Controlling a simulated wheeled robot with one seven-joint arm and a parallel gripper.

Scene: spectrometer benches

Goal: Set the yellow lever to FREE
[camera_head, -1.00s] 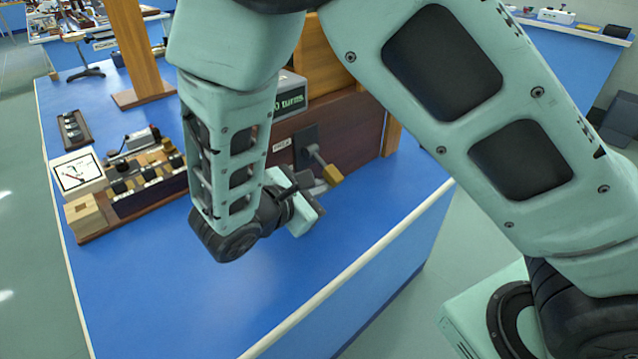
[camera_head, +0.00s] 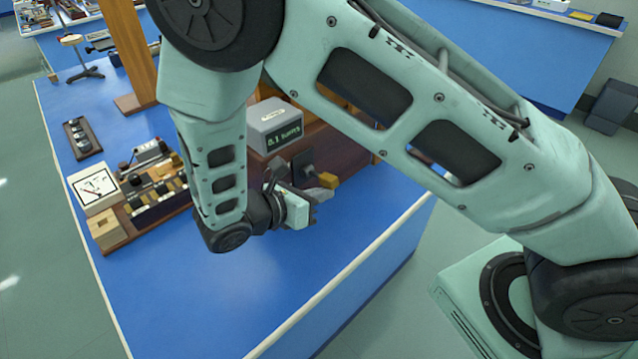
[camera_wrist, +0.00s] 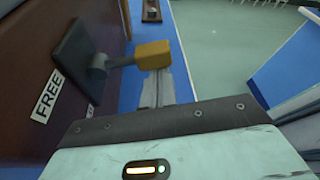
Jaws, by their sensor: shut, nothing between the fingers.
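The yellow lever has a yellow block end (camera_wrist: 154,54) on a grey rod, which stands out from a dark square plate (camera_wrist: 75,58) on a brown wooden panel. A white label reading FREE (camera_wrist: 47,96) is beside the plate. In the head view the yellow end (camera_head: 328,180) shows just beyond my gripper (camera_head: 308,205), and the rod is mostly hidden. In the wrist view my gripper's shut fingers (camera_wrist: 157,88) reach close to the yellow end, which overlaps them; I cannot tell whether they touch. Nothing is held.
A grey display box (camera_head: 279,125) reading 0.1 turns sits behind the lever. A board with a dial meter (camera_head: 94,188) and switches lies to the left. The blue bench top (camera_head: 200,290) is clear in front, with a white edge on the right.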

